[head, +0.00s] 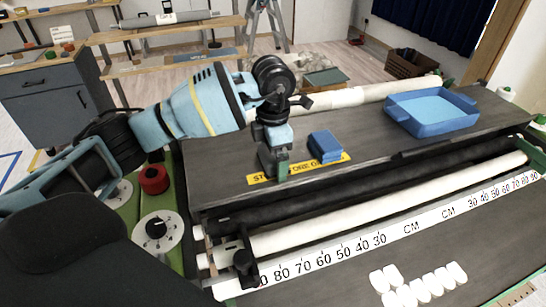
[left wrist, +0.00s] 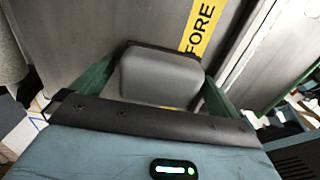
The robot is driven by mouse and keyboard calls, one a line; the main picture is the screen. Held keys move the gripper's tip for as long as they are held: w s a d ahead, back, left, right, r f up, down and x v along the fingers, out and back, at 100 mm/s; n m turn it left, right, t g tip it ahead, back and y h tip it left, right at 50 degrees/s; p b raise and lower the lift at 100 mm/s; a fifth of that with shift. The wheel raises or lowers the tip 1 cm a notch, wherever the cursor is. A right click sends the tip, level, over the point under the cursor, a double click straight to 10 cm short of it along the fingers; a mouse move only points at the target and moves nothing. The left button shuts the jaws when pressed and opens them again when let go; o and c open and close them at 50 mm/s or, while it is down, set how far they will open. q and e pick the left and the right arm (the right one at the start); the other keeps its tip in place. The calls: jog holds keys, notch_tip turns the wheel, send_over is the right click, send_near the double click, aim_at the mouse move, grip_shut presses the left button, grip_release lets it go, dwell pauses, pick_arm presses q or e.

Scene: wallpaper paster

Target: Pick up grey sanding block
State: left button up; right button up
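The grey sanding block (left wrist: 160,75) fills the space between the green fingers of my left gripper (left wrist: 158,88) in the left wrist view. The fingers lie close along both its sides; whether they press on it is hard to tell. In the head view my left gripper (head: 273,163) points down at the near left part of the dark table, by the yellow label strip (head: 322,167). The block is mostly hidden there by the fingers. I cannot tell whether it rests on the table. My right gripper is not in view.
A blue block (head: 325,147) lies just right of the gripper. A blue tray (head: 400,114) stands further right on the table (head: 225,180). White rolls and a centimetre ruler (head: 350,247) run along the front. Several white pieces (head: 432,284) lie at lower right.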

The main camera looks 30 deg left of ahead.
pick_arm(q)
jog(key=c, duration=1)
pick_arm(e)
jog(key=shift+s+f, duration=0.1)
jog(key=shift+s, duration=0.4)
pick_arm(q)
jog(key=shift+r, duration=0.1)
jog(key=shift+r, duration=0.5)
notch_tip(320, 180, up, 2)
jog(key=shift+r, duration=0.1)
jog(key=s+d, duration=0.2)
jog(key=d, duration=0.3)
jog(key=s+d+r+b, duration=0.1)
jog(key=s+d, duration=0.1)
jog(key=d, duration=0.3)
jog(key=s+d, duration=0.2)
jog(key=d, duration=0.2)
jog(key=shift+d+r, duration=0.3)
jog(key=shift+d, duration=0.1)
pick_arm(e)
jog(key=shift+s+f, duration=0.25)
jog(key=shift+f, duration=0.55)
